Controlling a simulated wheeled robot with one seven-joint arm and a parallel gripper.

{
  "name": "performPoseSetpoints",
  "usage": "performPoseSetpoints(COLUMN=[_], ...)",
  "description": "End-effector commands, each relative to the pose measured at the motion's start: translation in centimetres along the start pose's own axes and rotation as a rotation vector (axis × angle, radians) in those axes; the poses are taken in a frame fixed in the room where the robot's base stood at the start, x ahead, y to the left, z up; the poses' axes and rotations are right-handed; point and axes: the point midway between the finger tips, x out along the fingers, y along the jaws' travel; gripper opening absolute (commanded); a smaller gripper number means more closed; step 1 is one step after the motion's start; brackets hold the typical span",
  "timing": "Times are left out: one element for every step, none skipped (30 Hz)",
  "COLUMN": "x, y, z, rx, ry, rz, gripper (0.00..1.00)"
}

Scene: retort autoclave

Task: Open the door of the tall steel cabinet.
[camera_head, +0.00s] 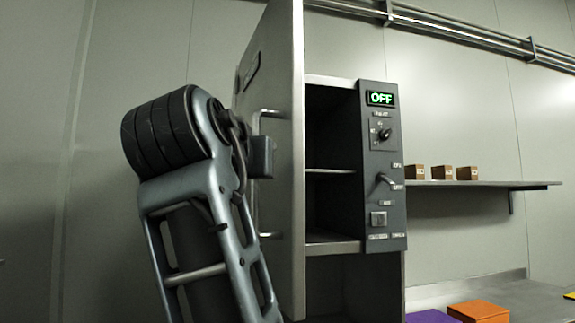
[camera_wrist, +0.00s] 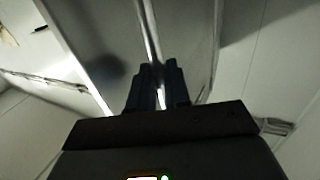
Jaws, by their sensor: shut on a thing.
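The tall steel cabinet (camera_head: 332,248) stands in the middle of the head view. Its door (camera_head: 281,55) is swung well open toward me, showing the dark interior and a shelf. The door's long bar handle (camera_head: 268,113) runs down its outer face; its middle is hidden behind my arm and gripper. My gripper (camera_head: 262,157) is at the handle, against the door's outer side. In the wrist view the fingers (camera_wrist: 158,72) are closed around the handle bar (camera_wrist: 149,30), with the door panel (camera_wrist: 105,45) behind it.
A dark control panel (camera_head: 382,220) with a lit OFF display (camera_head: 381,98) flanks the opening. A wall shelf (camera_head: 485,184) to the right carries three small brown boxes. Orange (camera_head: 478,311) and purple (camera_head: 428,316) items lie on a lower surface. Pipes run along the upper wall.

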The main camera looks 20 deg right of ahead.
Motion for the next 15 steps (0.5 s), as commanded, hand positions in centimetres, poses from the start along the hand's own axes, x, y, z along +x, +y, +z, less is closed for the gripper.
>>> performPoseSetpoints(x=[0.19,0.12,0.02,-0.04,-0.06,-0.07,-0.08,-0.08,-0.08,-0.07,-0.06,-0.05,-0.03,-0.02,0.00], y=[-0.47,-0.65,-0.86,-0.98,-1.09,-1.20,-1.24,-1.27,-1.28,-1.28,-1.28,-1.27,-1.25,-1.24,-1.22], z=[-0.60,-0.59,-0.60,-0.60,-0.58,-0.55,-0.55,-0.55,-0.55,-0.54,-0.54,-0.54,-0.54,-0.53,-0.53], rx=[-0.001,0.000,0.000,0.000,0.000,0.000,0.000,0.001,0.001,0.001,0.002,0.002,0.002,0.002,0.002], ry=[0.009,0.008,0.008,0.008,0.007,0.006,0.006,0.006,0.006,0.006,0.006,0.005,0.005,0.005,0.005], rz=[0.008,0.015,0.022,0.027,0.031,0.036,0.039,0.042,0.044,0.046,0.047,0.047,0.047,0.048,0.048], gripper=[0.00,0.00,0.00,0.00,0.00,0.00,0.00,0.00,0.00,0.00,0.00,0.00,0.00,0.00,0.00])
